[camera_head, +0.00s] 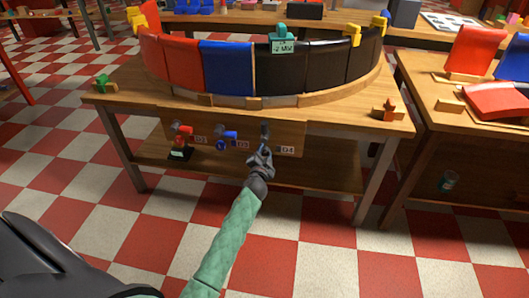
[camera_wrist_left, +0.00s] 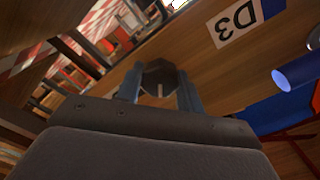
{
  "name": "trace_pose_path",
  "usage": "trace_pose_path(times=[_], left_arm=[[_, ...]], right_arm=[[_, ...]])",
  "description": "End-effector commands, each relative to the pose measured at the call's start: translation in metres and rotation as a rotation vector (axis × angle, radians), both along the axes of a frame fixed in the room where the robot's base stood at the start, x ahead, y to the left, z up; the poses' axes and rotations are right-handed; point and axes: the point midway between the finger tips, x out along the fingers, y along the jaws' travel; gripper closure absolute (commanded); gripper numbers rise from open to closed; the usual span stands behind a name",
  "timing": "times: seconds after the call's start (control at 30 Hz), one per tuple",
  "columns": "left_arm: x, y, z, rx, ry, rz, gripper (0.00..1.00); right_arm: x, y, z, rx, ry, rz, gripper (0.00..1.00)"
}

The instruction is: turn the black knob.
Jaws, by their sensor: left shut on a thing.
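The black knob (camera_head: 265,129) is on the wooden front panel under the table's edge, left of the D4 label (camera_head: 287,150). My left gripper (camera_head: 264,150) reaches up to it from below and is shut on it. In the left wrist view, the dark, faceted knob (camera_wrist_left: 159,72) sits between the two blue-grey fingers (camera_wrist_left: 160,88), with a pale mark on its face. The fingers hide part of its sides. My right gripper is not in view.
A blue knob (camera_head: 225,138) and a red knob (camera_head: 181,131) are on the same panel to the left. The D3 label (camera_wrist_left: 237,22) and blue knob (camera_wrist_left: 302,70) show in the wrist view. A lower shelf (camera_head: 320,176) lies beneath.

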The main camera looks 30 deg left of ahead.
Motion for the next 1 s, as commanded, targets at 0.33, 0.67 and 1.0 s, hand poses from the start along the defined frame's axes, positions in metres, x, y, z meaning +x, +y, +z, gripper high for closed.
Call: trace_pose_path(times=[0.33,0.67,1.0], left_arm=[[0.000,-0.001,-0.001,0.316,0.093,-0.001,0.86],[0.000,-0.001,-0.001,0.603,0.175,-0.002,0.85],[0.000,-0.001,-0.002,0.809,0.234,-0.002,0.85]], right_arm=[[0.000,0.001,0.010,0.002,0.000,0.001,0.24],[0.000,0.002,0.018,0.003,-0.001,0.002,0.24],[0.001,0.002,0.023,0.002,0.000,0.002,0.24]])
